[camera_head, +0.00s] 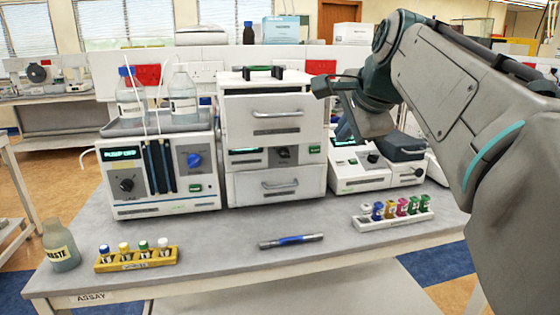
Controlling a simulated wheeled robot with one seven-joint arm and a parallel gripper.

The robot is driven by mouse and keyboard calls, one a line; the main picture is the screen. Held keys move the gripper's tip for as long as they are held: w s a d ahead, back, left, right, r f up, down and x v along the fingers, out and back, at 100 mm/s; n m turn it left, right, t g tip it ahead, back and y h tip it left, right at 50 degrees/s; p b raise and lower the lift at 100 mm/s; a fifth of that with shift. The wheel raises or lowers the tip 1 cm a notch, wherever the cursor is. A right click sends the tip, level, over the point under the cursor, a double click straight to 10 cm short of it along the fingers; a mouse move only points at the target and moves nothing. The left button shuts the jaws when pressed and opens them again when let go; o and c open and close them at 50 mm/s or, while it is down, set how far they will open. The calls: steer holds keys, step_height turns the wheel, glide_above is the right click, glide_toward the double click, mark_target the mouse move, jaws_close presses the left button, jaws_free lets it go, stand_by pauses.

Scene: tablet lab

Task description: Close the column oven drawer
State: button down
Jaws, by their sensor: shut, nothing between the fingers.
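The column oven is probably the white stacked unit (277,155) in the middle of the bench. Its upper drawer (277,128) has a wide front with a bar handle and appears to stand out from the body; how far is hard to tell.
A pump unit (160,178) with bottles on top stands left of the stack. Another instrument (360,168) stands right, partly behind my arm. A blue pen (291,241), a yellow vial rack (137,261), a white vial rack (393,221) and a waste bottle (61,248) lie in front.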

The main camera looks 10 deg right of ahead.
steer(key=w+f, duration=0.6)
steer(key=w, duration=0.5)
steer(key=shift+w+d+m+b, duration=0.3)
steer(key=shift+m+b, duration=0.1)
steer(key=shift+r, duration=0.1)
